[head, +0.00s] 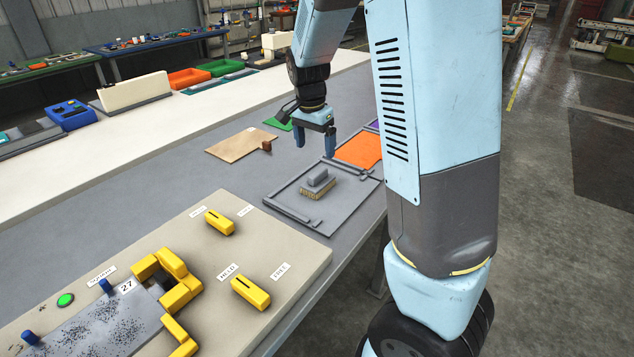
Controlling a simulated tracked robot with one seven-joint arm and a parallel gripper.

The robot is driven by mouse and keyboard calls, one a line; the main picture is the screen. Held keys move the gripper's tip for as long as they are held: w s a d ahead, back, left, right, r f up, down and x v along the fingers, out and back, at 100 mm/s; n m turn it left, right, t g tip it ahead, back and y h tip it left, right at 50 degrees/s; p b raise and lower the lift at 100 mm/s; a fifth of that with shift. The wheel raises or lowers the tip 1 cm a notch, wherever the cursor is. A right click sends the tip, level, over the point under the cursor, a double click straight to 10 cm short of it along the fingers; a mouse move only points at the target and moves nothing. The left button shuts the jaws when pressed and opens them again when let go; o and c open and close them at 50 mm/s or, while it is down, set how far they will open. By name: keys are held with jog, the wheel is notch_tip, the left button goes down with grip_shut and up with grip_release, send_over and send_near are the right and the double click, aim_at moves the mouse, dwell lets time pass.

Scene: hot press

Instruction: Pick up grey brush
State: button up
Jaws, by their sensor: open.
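The grey brush (318,181) has a grey block-shaped top and tan bristles beneath. It rests bristles down on a grey tray (285,197) with raised strips along its edges. My gripper (314,143) points down above the table, behind and above the brush in the head view. Its two blue-grey fingers are apart, with nothing seen between them. It is clear of the brush.
An orange mat (360,150) lies just behind the tray, partly hidden by my arm. A tan board (240,142) with a small brown block (266,146) lies to the left. The beige press panel (310,258) with yellow switches (250,292) fills the front left.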

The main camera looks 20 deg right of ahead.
aim_at(318, 172)
jog(key=f, duration=0.2)
jog(key=d+f, duration=0.1)
jog(key=f, duration=0.2)
jog(key=shift+w+d+f, duration=0.1)
jog(key=shift+w+f, duration=0.1)
jog(key=shift+f, duration=0.15)
jog(key=shift+w+d+f, duration=0.1)
jog(key=shift+w+f, duration=0.05)
jog(key=shift+f, duration=1.2)
jog(key=shift+w+f, duration=0.1)
jog(key=shift+f, duration=1.25)
jog(key=c, duration=1.2)
